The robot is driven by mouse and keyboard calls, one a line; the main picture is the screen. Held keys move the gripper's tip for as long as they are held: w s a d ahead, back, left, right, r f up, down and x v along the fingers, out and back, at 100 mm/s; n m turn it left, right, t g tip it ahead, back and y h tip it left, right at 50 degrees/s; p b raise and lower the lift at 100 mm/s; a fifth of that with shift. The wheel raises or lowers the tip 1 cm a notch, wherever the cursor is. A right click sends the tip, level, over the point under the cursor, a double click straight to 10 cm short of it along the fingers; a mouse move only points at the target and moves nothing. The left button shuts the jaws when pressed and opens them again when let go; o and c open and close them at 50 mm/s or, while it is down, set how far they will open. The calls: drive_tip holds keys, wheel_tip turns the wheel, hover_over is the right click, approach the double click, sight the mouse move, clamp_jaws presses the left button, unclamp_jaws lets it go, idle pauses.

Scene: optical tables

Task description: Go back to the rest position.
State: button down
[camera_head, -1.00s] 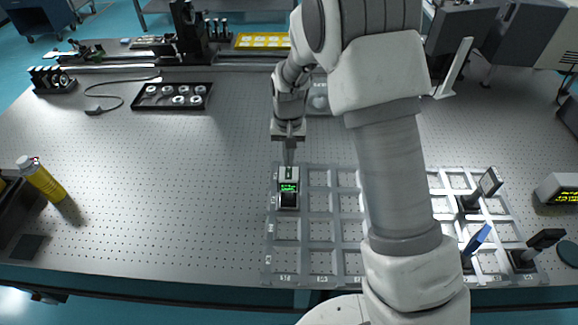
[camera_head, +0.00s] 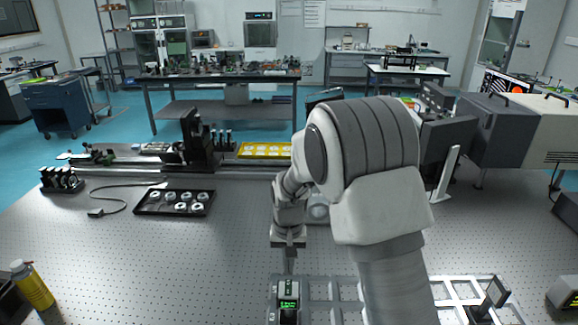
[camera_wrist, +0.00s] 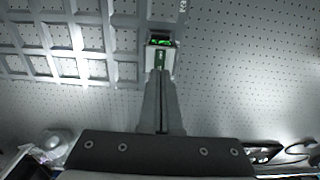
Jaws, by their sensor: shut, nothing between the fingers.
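My gripper (camera_head: 290,270) points down over the optical table, with its fingers together and nothing between them. In the wrist view the closed fingertips (camera_wrist: 160,73) end right by a small device with a green lit display (camera_wrist: 161,42). The same device (camera_head: 288,305) sits in a corner compartment of the grey grid tray (camera_head: 318,282). I cannot tell whether the fingertips touch it. My arm covers much of the tray in the head view.
A black tray of ring-shaped parts (camera_head: 174,203) and a cable (camera_head: 125,205) lie at left. A rail with a black mount (camera_head: 197,145) and a yellow tray (camera_head: 264,151) line the back. The left-centre tabletop is clear.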

drive_tip(key=s+d+r+t, duration=0.1)
drive_tip(key=s+d+r, duration=0.2)
drive_tip(key=r, duration=0.3)
drive_tip(key=s+d+r+t+b, duration=0.1)
drive_tip(key=s+d+r, duration=0.15)
drive_tip(key=r, duration=0.35)
drive_tip(key=s+d+r+t, duration=0.1)
drive_tip(key=s+d+r, duration=0.2)
drive_tip(key=s+r, duration=0.15)
drive_tip(key=s+d+r+t, duration=0.1)
drive_tip(key=s+d+r, duration=0.1)
drive_tip(key=s, duration=0.5)
drive_tip(key=s+d+r+t, duration=0.1)
drive_tip(key=s+d+r, duration=0.2)
drive_tip(key=s, duration=0.5)
drive_tip(key=shift+d+r+t+b, duration=0.3)
drive_tip(key=shift+d+r+b, duration=0.05)
drive_tip(key=shift+b, duration=0.1)
